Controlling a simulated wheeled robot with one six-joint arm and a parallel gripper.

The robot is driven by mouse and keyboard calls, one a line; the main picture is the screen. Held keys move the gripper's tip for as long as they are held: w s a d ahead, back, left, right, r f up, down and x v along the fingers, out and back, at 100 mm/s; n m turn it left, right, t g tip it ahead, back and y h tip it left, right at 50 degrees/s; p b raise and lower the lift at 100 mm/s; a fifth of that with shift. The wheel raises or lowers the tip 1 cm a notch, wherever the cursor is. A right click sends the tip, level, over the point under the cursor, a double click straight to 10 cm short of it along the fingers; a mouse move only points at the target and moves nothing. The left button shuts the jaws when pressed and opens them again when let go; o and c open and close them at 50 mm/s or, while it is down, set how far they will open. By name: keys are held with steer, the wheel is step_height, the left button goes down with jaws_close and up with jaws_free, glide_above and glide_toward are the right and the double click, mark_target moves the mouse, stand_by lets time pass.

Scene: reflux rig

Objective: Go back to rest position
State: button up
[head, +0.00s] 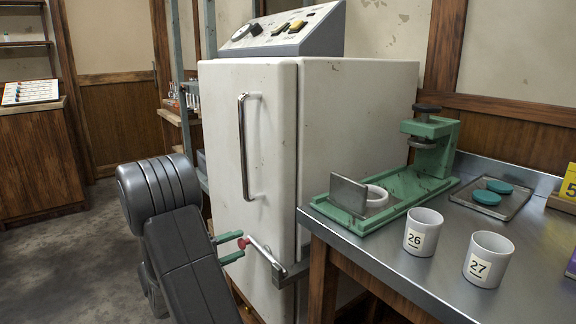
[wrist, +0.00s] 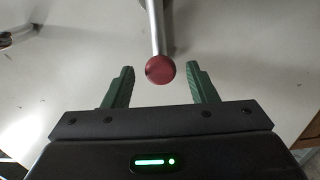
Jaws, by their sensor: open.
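My gripper (head: 238,248) is in front of the lower part of a white cabinet (head: 342,115). In the wrist view its green fingers (wrist: 160,88) are spread apart and empty. A red ball knob (wrist: 160,69) on the end of a metal lever (wrist: 155,28) lies between and slightly beyond the fingertips, touching neither finger. In the head view the red knob (head: 243,243) shows beside the fingers, with the lever (head: 265,257) running down to a grey block at the cabinet's edge.
The cabinet door has a vertical handle (head: 244,146). A metal table (head: 420,259) at the right carries a green press (head: 400,185), mugs 26 (head: 423,232) and 27 (head: 488,260), and a tray with teal discs (head: 487,197). Open floor (head: 60,260) lies at the left.

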steer(key=shift+x, duration=0.9)
steer(key=shift+w+d+f, duration=0.1)
steer(key=shift+d, duration=0.1)
steer(key=shift+f+n+p, duration=0.4)
steer(key=shift+f+n, duration=0.25)
steer(key=shift+n, duration=0.55)
